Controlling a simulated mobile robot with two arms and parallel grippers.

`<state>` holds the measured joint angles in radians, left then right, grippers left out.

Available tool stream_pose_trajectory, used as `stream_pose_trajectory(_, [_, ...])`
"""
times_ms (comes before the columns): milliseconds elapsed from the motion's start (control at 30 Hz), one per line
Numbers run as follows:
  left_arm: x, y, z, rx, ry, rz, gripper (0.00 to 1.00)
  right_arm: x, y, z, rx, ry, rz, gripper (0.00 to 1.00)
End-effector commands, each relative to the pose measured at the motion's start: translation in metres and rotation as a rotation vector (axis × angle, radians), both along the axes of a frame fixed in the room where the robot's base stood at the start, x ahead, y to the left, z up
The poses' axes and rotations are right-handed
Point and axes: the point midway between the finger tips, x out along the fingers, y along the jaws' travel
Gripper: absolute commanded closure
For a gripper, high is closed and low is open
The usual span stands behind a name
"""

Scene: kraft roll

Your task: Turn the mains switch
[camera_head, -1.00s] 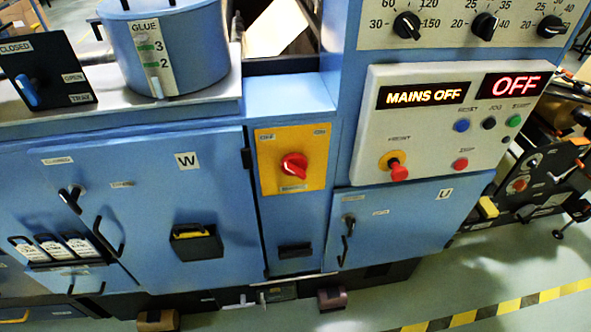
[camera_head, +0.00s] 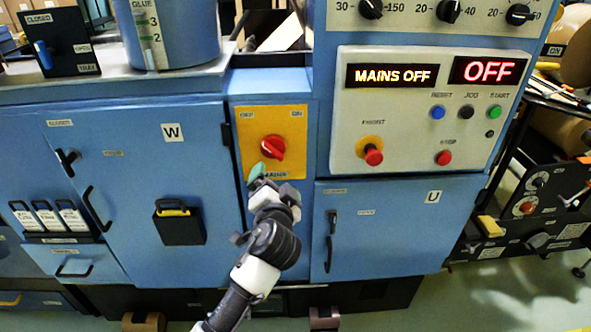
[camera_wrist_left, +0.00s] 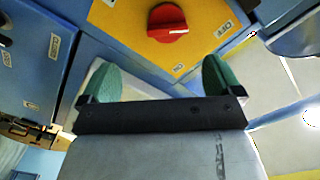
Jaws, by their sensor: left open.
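The display above the control panel (camera_head: 392,76) reads MAINS OFF. My left gripper (camera_head: 268,178) is just below the knob in the head view, covering part of the plate's lower label. In the left wrist view the green fingertips (camera_wrist_left: 160,80) are spread apart and empty, with the red knob (camera_wrist_left: 167,22) ahead of them, not between them. My right gripper is not in view.
The grey control panel holds a red knob on a yellow disc (camera_head: 372,154) and several push buttons right of the switch. Cabinet doors with handles (camera_head: 330,240) flank it below. A glue pot (camera_head: 175,35) stands upper left.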

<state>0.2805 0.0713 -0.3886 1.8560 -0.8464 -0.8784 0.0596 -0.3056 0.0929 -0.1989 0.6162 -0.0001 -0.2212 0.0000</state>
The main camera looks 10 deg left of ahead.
Motion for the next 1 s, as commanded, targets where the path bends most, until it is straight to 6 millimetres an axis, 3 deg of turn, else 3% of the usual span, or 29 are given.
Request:
stream_pose_trajectory(167, [0.007, 0.004, 0.014, 0.003, -0.03, 0.011, 0.06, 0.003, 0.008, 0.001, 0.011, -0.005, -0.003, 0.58])
stream_pose_trajectory(400, [0.049, 0.016, 0.015, 0.005, -0.028, 0.011, 0.06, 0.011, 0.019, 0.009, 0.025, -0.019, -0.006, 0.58])
stream_pose_trajectory(700, [0.093, 0.028, 0.013, 0.003, -0.026, 0.009, 0.06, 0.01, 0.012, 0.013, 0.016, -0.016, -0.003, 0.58])
stream_pose_trajectory(1000, [0.102, 0.031, 0.012, 0.002, -0.026, 0.008, 0.06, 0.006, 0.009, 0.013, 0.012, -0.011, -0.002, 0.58])
